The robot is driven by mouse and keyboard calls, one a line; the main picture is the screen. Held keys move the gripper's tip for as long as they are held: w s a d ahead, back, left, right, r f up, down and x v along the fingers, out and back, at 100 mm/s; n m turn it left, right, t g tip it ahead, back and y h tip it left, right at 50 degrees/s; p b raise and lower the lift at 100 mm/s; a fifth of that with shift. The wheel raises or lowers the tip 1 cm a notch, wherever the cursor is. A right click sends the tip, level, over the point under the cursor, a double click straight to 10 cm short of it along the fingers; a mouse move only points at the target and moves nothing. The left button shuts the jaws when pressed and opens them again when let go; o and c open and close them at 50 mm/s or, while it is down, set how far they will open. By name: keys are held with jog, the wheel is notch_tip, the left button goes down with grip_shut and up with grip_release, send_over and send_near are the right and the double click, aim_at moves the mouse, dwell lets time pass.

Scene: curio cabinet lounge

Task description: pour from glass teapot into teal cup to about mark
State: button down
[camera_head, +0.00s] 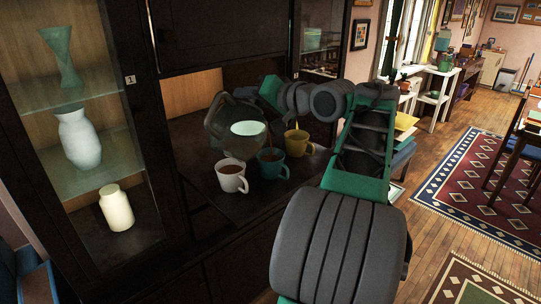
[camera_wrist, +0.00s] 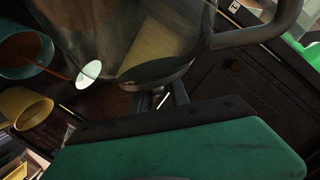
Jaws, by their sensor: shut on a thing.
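The glass teapot (camera_head: 226,134) is held tilted above the cups, and its clear body (camera_wrist: 130,35) fills the top of the wrist view. A pale oval shows on it in both views. The teal cup (camera_head: 272,168) stands upright below the teapot, between a white cup and a yellow cup. In the wrist view the teal cup (camera_wrist: 12,66) has brown liquid inside, and a brown streak runs from its mouth toward the teapot. Its level against any mark cannot be read. My gripper (camera_wrist: 160,98) is shut on the teapot; its grip is partly hidden.
A white cup (camera_head: 231,179) with brown liquid stands left of the teal cup. A yellow cup (camera_head: 297,145) stands close on the right. All stand on a dark shelf (camera_head: 213,196). A glass-fronted cabinet with vases (camera_head: 80,138) is at left. Open floor lies at right.

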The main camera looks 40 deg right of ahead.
jog(key=shift+r, duration=0.1)
jog(key=f+b, duration=0.1)
jog(key=b, duration=0.1)
jog(key=a+f+n+b, duration=0.1)
jog(key=b, duration=0.2)
jog(key=shift+s+a+f, duration=0.1)
jog(key=shift+s+a, duration=0.1)
jog(key=shift+a+n+t+b, duration=0.3)
jog(key=shift+n+b, duration=0.1)
jog(key=shift+b, duration=0.35)
jog(key=shift+s+a, duration=0.1)
jog(key=shift+a, duration=0.1)
jog(key=shift+r, duration=0.4)
jog(key=shift+f, duration=0.1)
